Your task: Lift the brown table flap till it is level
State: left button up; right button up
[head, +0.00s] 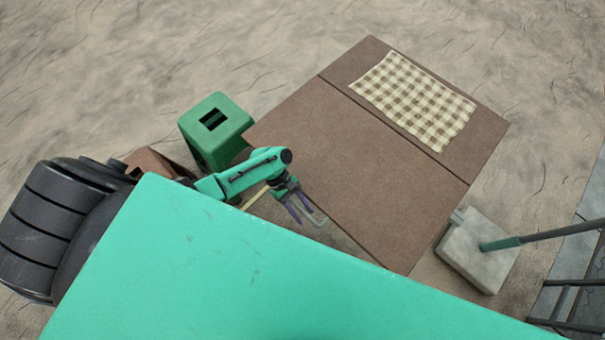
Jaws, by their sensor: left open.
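The brown table has two panels with a dark seam between them. The far panel (352,66) carries a checked cloth. The near panel, which looks like the flap (350,150), spreads from the seam toward me; from above I cannot tell how far it slopes. My left gripper (305,214) is open at the flap's near edge, with its purple fingers pointing down and right. A pale bar-like loop shows by the fingertips; I cannot tell whether they touch it or the flap. My own turquoise body hides what lies below. My right gripper is out of view.
A green stool (216,130) with a slot in its top stands left of the flap. A pale square block (475,252) with a green-and-grey pole is at the flap's right corner. The checked cloth (412,98) lies flat. Dark metal rails (570,283) are at lower right. Sandy ground beyond is clear.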

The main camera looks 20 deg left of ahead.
pick_arm(q)
jog(key=v, duration=1.4)
jog(key=shift+p, duration=0.45)
jog(key=shift+a, duration=0.1)
jog(key=s+a+f+m+t+y, duration=0.2)
jog(key=s+a+f+m+y, duration=0.15)
jog(key=f, duration=0.65)
jog(key=s+a+f+m+t+y, duration=0.1)
jog(key=s+a+f+m+y, duration=0.1)
jog(key=s+a+f, duration=0.5)
jog(key=s+d+f+m+t+y, duration=0.1)
jog(key=s+d+f+m+y, duration=0.1)
jog(key=s+f+m, duration=0.6)
jog(key=s+d+m, duration=0.1)
jog(key=s+m, duration=0.2)
jog(key=shift+d+t+y, duration=0.3)
jog(key=shift+y, duration=0.05)
jog(key=shift+w, duration=0.1)
